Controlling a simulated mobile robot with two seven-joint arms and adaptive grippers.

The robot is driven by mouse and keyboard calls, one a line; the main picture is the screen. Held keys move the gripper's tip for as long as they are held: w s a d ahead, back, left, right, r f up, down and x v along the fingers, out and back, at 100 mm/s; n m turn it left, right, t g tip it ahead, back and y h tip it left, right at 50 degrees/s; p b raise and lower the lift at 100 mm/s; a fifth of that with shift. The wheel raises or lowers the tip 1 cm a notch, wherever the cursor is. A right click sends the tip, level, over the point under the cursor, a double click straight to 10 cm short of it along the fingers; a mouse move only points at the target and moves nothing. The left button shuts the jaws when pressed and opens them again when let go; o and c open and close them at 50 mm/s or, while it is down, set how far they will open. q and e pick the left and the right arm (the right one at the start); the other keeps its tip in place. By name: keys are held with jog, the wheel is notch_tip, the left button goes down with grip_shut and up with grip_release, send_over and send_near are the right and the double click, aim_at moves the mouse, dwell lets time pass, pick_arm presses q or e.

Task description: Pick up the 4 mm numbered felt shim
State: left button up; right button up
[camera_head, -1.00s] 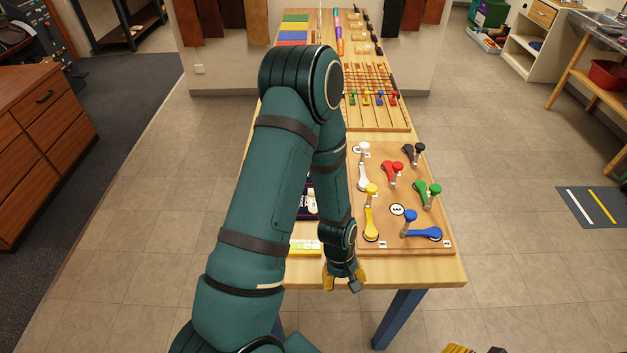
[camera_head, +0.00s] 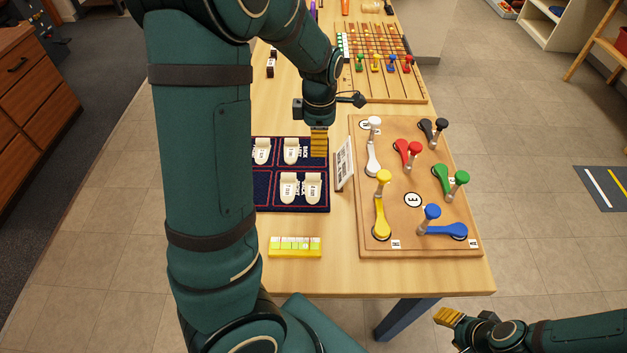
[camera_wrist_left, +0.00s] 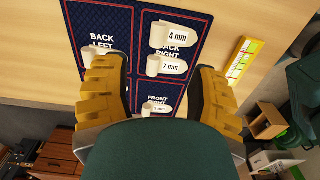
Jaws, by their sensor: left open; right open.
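The 4 mm felt shim (camera_head: 313,186) is a cream tab lying on the navy mat (camera_head: 322,207). In the left wrist view the 4 mm shim (camera_wrist_left: 178,37) lies in the "BACK RIGHT" compartment, beside the 7 mm shim (camera_wrist_left: 170,66). My left gripper (camera_head: 319,145) points down over the mat's far right corner, beyond the 4 mm shim. It is open and empty; in the left wrist view its yellow fingers (camera_wrist_left: 160,95) stand wide apart, with the 4 mm shim above the gap between them. My right gripper (camera_head: 447,317) is open, off the table's near right side.
Other shims (camera_head: 291,150) lie on the mat; my left arm hides its left part. A small upright card (camera_head: 344,164) stands just right of the mat. A board with coloured levers (camera_head: 400,245) lies further right. A yellow strip (camera_head: 295,247) lies nearer me.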

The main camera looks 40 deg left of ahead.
pick_arm(q)
jog(key=b, duration=0.2)
send_over(318, 175)
notch_tip(318, 175, down, 9)
jog(key=shift+r, duration=0.2)
jog(key=shift+w+d+f+b, duration=0.15)
jog(key=shift+f+b, duration=0.3)
jog(key=shift+f, duration=1)
jog(key=shift+w+a+f+b, duration=0.1)
jog(key=shift+f+b, duration=0.35)
jog(key=shift+f, duration=0.95)
jog(key=shift+r, duration=0.1)
grip_shut()
